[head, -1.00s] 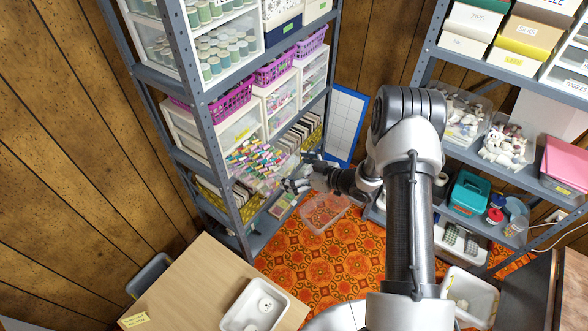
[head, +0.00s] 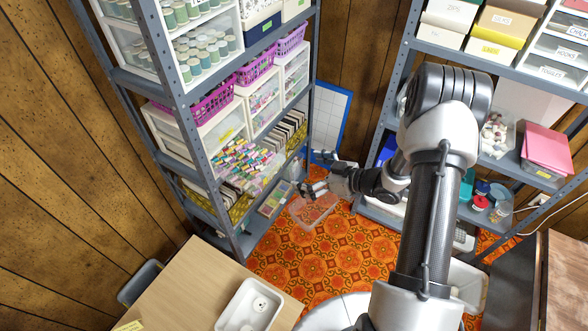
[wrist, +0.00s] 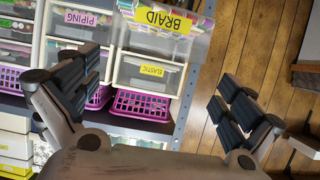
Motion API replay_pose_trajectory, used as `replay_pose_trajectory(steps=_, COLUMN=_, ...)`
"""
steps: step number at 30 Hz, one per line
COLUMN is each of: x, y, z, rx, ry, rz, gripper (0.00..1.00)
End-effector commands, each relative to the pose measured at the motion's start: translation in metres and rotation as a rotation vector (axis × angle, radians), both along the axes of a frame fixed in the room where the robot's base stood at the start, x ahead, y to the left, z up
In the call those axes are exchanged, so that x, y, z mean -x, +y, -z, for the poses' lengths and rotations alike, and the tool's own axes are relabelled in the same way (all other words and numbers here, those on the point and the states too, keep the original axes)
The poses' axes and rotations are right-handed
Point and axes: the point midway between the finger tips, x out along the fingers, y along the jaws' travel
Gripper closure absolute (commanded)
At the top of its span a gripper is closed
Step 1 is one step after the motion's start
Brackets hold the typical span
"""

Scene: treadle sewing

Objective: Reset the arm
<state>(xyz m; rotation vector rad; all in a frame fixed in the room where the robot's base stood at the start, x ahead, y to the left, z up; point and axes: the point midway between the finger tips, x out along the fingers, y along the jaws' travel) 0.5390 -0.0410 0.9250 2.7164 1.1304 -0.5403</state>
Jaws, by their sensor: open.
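My gripper (head: 312,187) is open and empty. In the head view it is in the air to the right of the grey shelf rack (head: 210,130), apart from the open drawer of colourful spools (head: 245,163). In the wrist view my gripper (wrist: 155,105) has its two fingers wide apart, with nothing between them. Beyond the fingers the wrist view shows a drawer labelled BRAID (wrist: 165,38), a drawer labelled ELASTIC (wrist: 146,76) and a purple basket (wrist: 145,105).
A clear bin (head: 314,210) shows below my gripper, over the orange patterned rug (head: 325,262). A wooden table (head: 190,285) with a white tray (head: 232,316) stands at lower left. Another rack with boxes (head: 505,25) is at right.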

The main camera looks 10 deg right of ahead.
Motion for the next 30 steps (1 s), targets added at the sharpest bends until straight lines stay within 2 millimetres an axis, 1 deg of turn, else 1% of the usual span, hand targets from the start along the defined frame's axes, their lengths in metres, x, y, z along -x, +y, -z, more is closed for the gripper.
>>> replay_pose_trajectory(steps=1, x=0.004, y=-0.005, z=-0.003, rx=0.0, ry=0.0, rz=0.002, gripper=0.0)
replay_pose_trajectory(steps=3, x=0.008, y=-0.008, z=-0.005, rx=0.0, ry=0.0, rz=0.001, gripper=0.0)
replay_pose_trajectory(steps=7, x=0.011, y=-0.01, z=-0.006, rx=0.0, ry=0.0, rz=-0.001, gripper=0.0)
replay_pose_trajectory(steps=20, x=0.01, y=-0.01, z=-0.006, rx=0.0, ry=0.0, rz=-0.001, gripper=0.0)
replay_pose_trajectory(steps=23, x=0.007, y=-0.011, z=-0.009, rx=0.017, ry=-0.001, rz=0.008, gripper=0.0)
replay_pose_trajectory(steps=26, x=-0.006, y=-0.019, z=-0.023, rx=0.09, ry=-0.001, rz=0.045, gripper=0.0)
replay_pose_trajectory(steps=29, x=-0.023, y=-0.034, z=-0.05, rx=0.212, ry=0.005, rz=0.122, gripper=0.0)
replay_pose_trajectory(steps=30, x=-0.03, y=-0.041, z=-0.065, rx=0.266, ry=0.009, rz=0.164, gripper=0.0)
